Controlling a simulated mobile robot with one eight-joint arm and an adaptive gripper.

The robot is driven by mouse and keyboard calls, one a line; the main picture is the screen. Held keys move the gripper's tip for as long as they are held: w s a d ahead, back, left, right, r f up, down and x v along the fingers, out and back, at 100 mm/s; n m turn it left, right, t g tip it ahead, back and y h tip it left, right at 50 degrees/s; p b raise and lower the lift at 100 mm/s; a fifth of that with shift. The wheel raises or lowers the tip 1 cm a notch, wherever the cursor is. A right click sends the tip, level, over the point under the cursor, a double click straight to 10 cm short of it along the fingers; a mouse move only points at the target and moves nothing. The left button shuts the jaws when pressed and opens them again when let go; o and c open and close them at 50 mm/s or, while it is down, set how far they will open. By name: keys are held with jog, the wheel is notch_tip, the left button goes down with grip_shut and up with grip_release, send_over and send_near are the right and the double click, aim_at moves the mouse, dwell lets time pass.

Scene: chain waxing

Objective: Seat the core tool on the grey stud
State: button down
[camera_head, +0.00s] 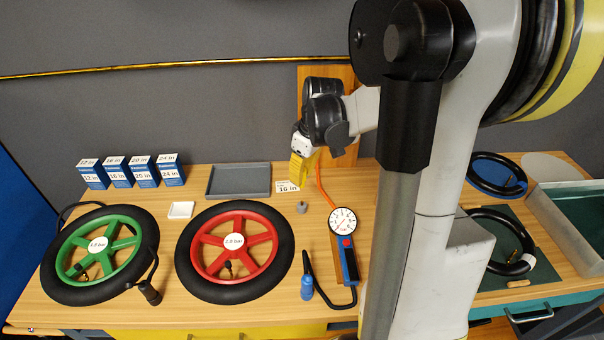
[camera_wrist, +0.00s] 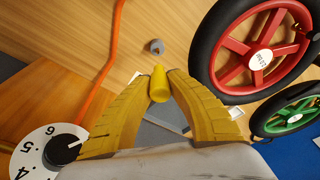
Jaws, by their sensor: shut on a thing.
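My gripper (camera_head: 299,170) is above the table, behind the grey stud (camera_head: 302,207) in the head view. Its yellow fingers (camera_wrist: 159,78) show in the wrist view, shut on a small yellow tapered cylinder, which I take to be the core tool (camera_wrist: 159,88). The grey stud (camera_wrist: 156,47) stands on the wood just beyond the tool in the wrist view, apart from it. In the head view I cannot tell the tool from the yellow fingers.
A pressure gauge (camera_head: 343,222) with an orange hose stands right of the stud. A red wheel (camera_head: 272,262) and a green wheel (camera_head: 127,267) lie to its left. A grey tray (camera_head: 239,180) and a label card (camera_head: 287,187) lie behind. Bare wood surrounds the stud.

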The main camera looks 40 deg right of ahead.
aim_at(303, 182)
jog(key=shift+s+b+x, duration=0.2)
jog(key=shift+b+x, duration=0.45)
jog(key=shift+x, duration=0.25)
jog(key=shift+s+b+x, duration=0.15)
jog(key=shift+b+x, duration=0.45)
jog(key=shift+x, duration=0.25)
jog(key=shift+s+b+x, duration=0.2)
jog(key=shift+b+x, duration=0.45)
jog(key=shift+x, duration=0.25)
jog(key=shift+d+f+b, duration=0.15)
jog(key=shift+f+b, duration=0.7)
jog(key=shift+f, duration=0.3)
jog(key=c, duration=1.3)
grip_release()
jog(key=v, duration=1.2)
